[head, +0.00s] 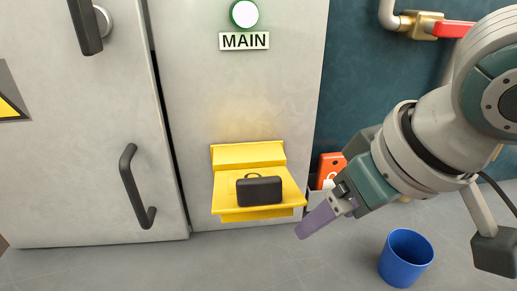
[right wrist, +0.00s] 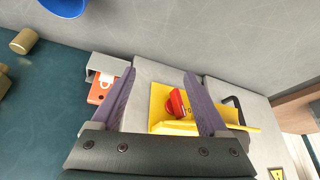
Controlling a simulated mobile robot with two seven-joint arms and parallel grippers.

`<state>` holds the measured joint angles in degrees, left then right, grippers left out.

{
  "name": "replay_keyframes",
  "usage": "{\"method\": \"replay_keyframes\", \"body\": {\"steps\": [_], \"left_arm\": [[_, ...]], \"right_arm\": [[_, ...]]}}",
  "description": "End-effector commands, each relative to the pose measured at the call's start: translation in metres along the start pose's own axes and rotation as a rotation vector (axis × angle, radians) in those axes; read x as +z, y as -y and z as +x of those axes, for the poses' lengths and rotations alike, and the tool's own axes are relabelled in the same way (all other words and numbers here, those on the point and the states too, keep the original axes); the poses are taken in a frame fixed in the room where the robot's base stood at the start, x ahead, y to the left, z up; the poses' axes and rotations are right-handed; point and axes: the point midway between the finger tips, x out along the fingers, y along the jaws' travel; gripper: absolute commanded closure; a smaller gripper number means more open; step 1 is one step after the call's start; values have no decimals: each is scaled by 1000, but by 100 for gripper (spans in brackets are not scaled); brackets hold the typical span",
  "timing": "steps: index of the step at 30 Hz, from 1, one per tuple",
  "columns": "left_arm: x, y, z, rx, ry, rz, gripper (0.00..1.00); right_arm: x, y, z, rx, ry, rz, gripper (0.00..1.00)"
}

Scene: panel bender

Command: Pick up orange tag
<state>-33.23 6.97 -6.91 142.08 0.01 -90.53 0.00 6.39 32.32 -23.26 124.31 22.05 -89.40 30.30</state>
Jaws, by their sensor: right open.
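The orange tag (head: 330,166) carries a white mark and stands in a grey holder (head: 315,203) at the lower right edge of the cabinet. My right arm partly covers it in the head view. In the right wrist view the tag (right wrist: 101,88) shows its white padlock symbol, just left of the left finger. My right gripper (head: 302,233) has purple fingers and points down and left in front of the holder. In the right wrist view the gripper (right wrist: 158,75) is open with nothing between its fingers. My left gripper is out of view.
A yellow shelf (head: 226,196) on the cabinet holds a black case (head: 259,192). A red object (right wrist: 177,104) shows at the shelf in the right wrist view. A blue bucket (head: 405,259) stands on the floor. A door handle (head: 131,185) protrudes. A red-handled valve (head: 452,29) is upper right.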

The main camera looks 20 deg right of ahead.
Motion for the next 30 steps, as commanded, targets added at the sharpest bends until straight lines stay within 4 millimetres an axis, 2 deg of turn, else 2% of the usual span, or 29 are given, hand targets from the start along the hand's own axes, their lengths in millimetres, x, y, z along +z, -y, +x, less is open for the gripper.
{"method": "replay_keyframes", "body": {"steps": [6,9,12,14,21,30], "left_arm": [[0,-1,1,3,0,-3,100],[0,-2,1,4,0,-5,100],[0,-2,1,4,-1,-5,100],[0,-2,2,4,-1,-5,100],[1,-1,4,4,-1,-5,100],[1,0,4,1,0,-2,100]], "right_arm": [[-56,-53,-14,105,-34,134,22],[-76,-77,-25,148,-49,217,22],[-86,-91,-32,172,-57,272,22],[-88,-95,-30,176,-58,292,22],[-90,-102,4,176,-58,298,22],[-95,-106,30,177,-58,296,22]]}}
